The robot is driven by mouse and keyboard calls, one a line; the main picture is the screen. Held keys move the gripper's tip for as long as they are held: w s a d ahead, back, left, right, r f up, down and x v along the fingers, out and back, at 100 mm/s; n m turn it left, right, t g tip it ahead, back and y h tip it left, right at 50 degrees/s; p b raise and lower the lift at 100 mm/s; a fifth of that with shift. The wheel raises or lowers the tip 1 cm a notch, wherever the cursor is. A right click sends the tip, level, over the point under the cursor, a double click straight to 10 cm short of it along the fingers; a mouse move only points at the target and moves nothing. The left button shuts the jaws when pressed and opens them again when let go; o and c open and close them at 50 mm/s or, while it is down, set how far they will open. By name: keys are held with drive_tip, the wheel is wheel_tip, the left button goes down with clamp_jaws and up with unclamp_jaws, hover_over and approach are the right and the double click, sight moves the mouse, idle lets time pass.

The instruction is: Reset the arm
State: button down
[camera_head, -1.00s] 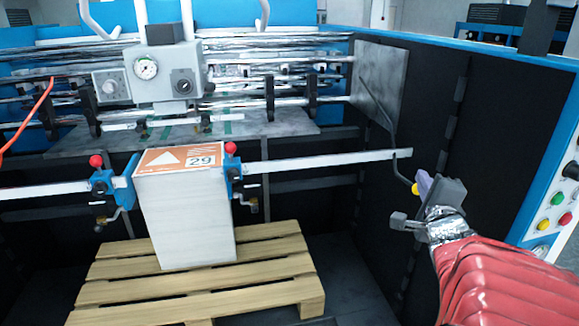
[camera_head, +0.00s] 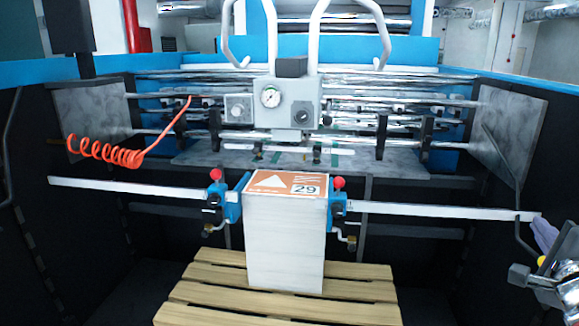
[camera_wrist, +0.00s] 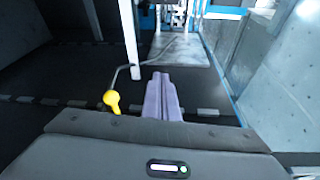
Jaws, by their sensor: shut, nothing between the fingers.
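My gripper (camera_head: 545,235) is at the right edge of the head view, partly cut off by the frame. In the wrist view its two purple fingers (camera_wrist: 162,97) lie together with nothing between them. A bent metal rod with a yellow knob (camera_wrist: 112,100) is just left of the fingers in the wrist view. The knob also shows beside my gripper in the head view. I cannot tell whether the fingers touch the rod.
A paper stack with an orange label marked 29 (camera_head: 287,240) stands on a wooden pallet (camera_head: 215,290). Blue clamps with red knobs flank it on a white bar (camera_head: 420,210). A grey gauge box (camera_head: 287,103) and a coiled orange hose (camera_head: 105,150) are behind. Dark panels enclose both sides.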

drive_tip(key=w+a+f+n+g+y, duration=0.1)
drive_tip(key=w+a+f+n+y, duration=0.2)
drive_tip(key=a, duration=0.5)
drive_tip(key=w+a+f+n+y, duration=0.1)
drive_tip(key=w+a+n+y, duration=0.1)
drive_tip(key=a+n+y, duration=0.5)
drive_tip(key=w+a+f+n+g+y, duration=0.1)
drive_tip(key=w+a+f+n+y, duration=0.15)
drive_tip(key=a, duration=0.65)
drive_tip(key=s+a+f+n+g, duration=0.2)
drive_tip(key=s+a+f+n, duration=0.1)
drive_tip(key=a, duration=0.3)
drive_tip(key=s+a+f+n+g, duration=0.2)
drive_tip(key=s+a+n, duration=0.1)
drive_tip(key=a, duration=0.2)
drive_tip(key=s+a+f+n+g+h, duration=0.1)
drive_tip(key=s+f+n+g+h, duration=0.2)
drive_tip(key=s+n, duration=0.4)
drive_tip(key=shift+s+a+f+h, duration=0.3)
drive_tip(key=shift+s+f, duration=0.55)
drive_tip(key=shift+s, duration=1)
drive_tip(key=shift+d, duration=0.1)
